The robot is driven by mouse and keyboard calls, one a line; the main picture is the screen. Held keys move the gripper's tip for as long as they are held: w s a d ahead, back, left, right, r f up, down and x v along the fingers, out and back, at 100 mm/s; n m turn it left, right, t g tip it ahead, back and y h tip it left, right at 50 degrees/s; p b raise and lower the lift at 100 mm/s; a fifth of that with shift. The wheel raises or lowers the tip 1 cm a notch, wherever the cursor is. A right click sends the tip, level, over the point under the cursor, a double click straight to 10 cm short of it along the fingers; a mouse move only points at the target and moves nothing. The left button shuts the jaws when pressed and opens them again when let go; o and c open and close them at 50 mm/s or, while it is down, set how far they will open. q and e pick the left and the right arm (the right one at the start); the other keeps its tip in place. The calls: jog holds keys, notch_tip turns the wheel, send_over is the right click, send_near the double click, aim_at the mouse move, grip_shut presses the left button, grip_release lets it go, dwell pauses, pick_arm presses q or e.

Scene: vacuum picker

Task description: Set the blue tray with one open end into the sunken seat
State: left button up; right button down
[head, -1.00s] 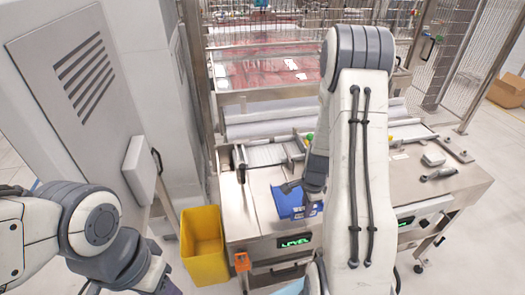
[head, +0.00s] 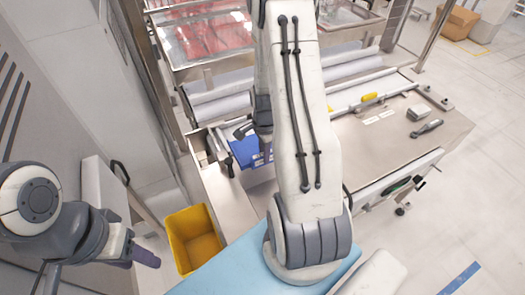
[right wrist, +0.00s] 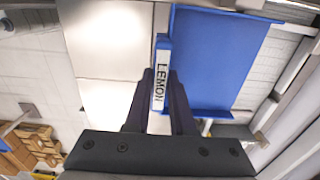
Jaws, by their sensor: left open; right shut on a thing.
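The blue tray (head: 243,152) is over the back left part of the steel bench in the head view, partly hidden by my right arm. My right gripper (head: 263,130) is shut on one wall of it. In the right wrist view the gripper (right wrist: 160,95) grips the wall with a white LEMON label, and the blue tray (right wrist: 215,60) extends to the right. I cannot tell whether the tray touches the surface below. The sunken seat cannot be clearly made out behind the tray and arm. My left gripper (head: 146,257) is open, at the lower left, away from the bench.
The steel bench (head: 385,145) carries a grey block (head: 418,112) and a dark handled tool (head: 427,128) on the right. A yellow bin (head: 193,240) stands at the bench's left front. A grey roller (head: 222,105) runs behind the tray. Bare bench lies right of my arm.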

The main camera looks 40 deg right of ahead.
aim_at(264, 165)
notch_tip(264, 165, down, 4)
jog(key=b, duration=0.3)
jog(key=shift+f, duration=0.25)
jog(key=shift+f+b, duration=0.8)
jog(key=shift+f, duration=0.05)
jog(key=shift+a+f, duration=0.1)
jog(key=shift+f, duration=0.1)
jog(key=shift+f+b, duration=0.6)
jog(key=shift+f, duration=0.05)
jog(key=shift+f+b, duration=0.4)
jog(key=shift+f, duration=0.2)
dwell(0.7)
jog(key=c, duration=0.7)
grip_release()
